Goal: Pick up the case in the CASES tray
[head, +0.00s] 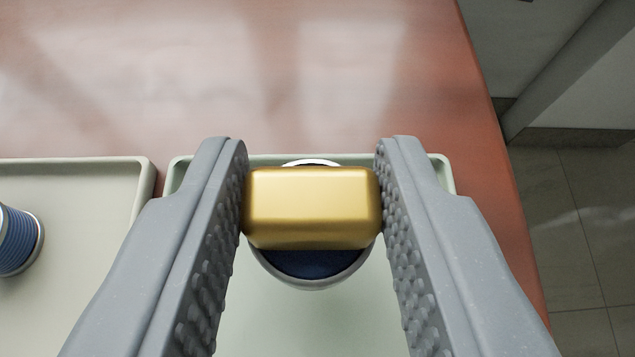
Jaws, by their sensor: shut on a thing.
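A gold case (312,207) with rounded edges sits between the two grey, studded fingers of my gripper (312,200) in the head view. The fingers touch its left and right ends, and my gripper is shut on it. Behind and partly under the case in the picture is a round dark blue thing with a pale rim (310,268), mostly hidden by the case. I cannot tell whether the case touches it. A pale green tray (330,325) lies below; no label shows on it.
A second, beige tray (90,210) lies to the left, with a blue ribbed round thing (18,240) at the picture's edge. The reddish-brown table (240,70) is clear beyond the trays. Its right edge drops to a grey tiled floor (580,230).

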